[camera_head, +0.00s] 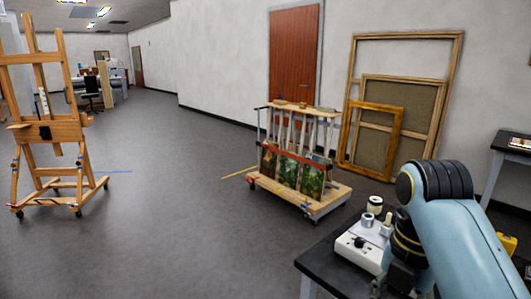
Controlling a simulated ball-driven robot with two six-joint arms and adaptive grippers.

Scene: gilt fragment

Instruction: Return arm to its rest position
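My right arm (455,235), light blue with black joints, comes in from the lower right and bends over a dark table. Its dark wrist end (402,262) points down beside a white instrument on that table. The fingers of my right gripper cannot be made out there, so whether it is open or shut does not show. I cannot tell whether it touches anything. My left arm and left gripper are out of view.
The dark table (318,262) holds the white instrument (360,243). A wheeled rack (330,203) with paintings stands mid-floor, and wooden frames (350,140) lean on the wall. A wooden easel (45,132) stands left. Another table (497,158) is right. The central floor is clear.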

